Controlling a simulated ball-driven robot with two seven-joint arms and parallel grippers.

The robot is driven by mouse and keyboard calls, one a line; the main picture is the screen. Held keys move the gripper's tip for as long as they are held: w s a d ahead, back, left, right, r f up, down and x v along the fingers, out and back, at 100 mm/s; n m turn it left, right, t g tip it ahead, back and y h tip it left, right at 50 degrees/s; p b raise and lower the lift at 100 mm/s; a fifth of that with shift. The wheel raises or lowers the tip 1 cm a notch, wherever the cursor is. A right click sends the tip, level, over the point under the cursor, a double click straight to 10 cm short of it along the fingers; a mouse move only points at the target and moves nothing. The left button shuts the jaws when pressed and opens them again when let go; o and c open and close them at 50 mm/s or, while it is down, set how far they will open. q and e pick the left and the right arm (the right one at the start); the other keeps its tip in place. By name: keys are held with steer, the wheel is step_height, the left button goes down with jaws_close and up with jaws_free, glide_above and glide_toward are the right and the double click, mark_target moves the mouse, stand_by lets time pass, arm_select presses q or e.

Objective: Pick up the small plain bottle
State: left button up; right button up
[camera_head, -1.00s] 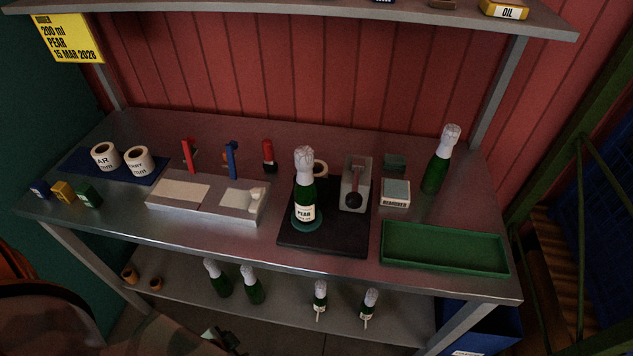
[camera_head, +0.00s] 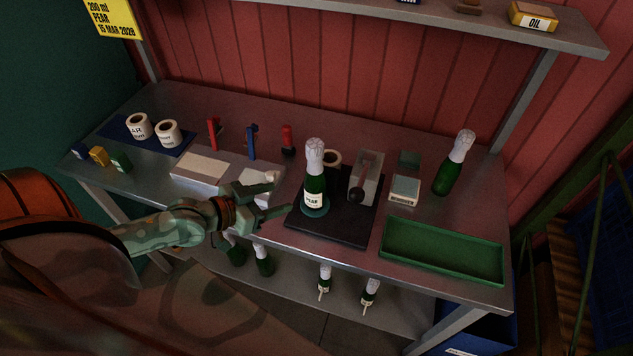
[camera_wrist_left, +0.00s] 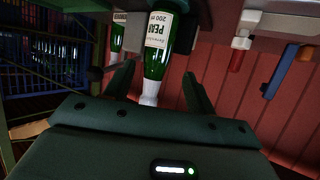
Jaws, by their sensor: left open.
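Another foil-topped bottle, labelled PEAR (camera_head: 314,185), stands on a round pad on the black plate. My left gripper (camera_head: 277,201) is open and empty, left of and in front of the PEAR bottle. In the left wrist view, upside down, the PEAR bottle (camera_wrist_left: 159,62) shows beyond and between the open fingers (camera_wrist_left: 160,90). Two bottles with no label visible (camera_head: 263,260) stand on the lower shelf, partly behind my left arm. My right gripper is out of view.
Two small labelled bottles (camera_head: 325,280) stand on the lower shelf. A grey lever device (camera_head: 366,178) stands right of the PEAR bottle. An empty green tray (camera_head: 445,275) lies front right. A grey block (camera_head: 195,181), label rolls (camera_head: 167,133) and upright levers are at left.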

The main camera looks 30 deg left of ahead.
mark_target(306, 188)
arm_select(q)
steer(key=b+x, duration=0.1)
steer(key=x, duration=0.6)
steer(key=shift+w, duration=0.1)
steer(key=x, duration=0.3)
steer(key=b+x, duration=0.1)
steer(key=x, duration=0.1)
steer(key=shift+w+d+r, duration=0.15)
steer(key=shift+w+d, duration=0.05)
steer(key=shift+w, duration=0.15)
steer(key=shift+s, duration=0.1)
steer(key=shift+c, duration=1.4)
steer(key=shift+r, duration=0.1)
steer(key=c, duration=0.8)
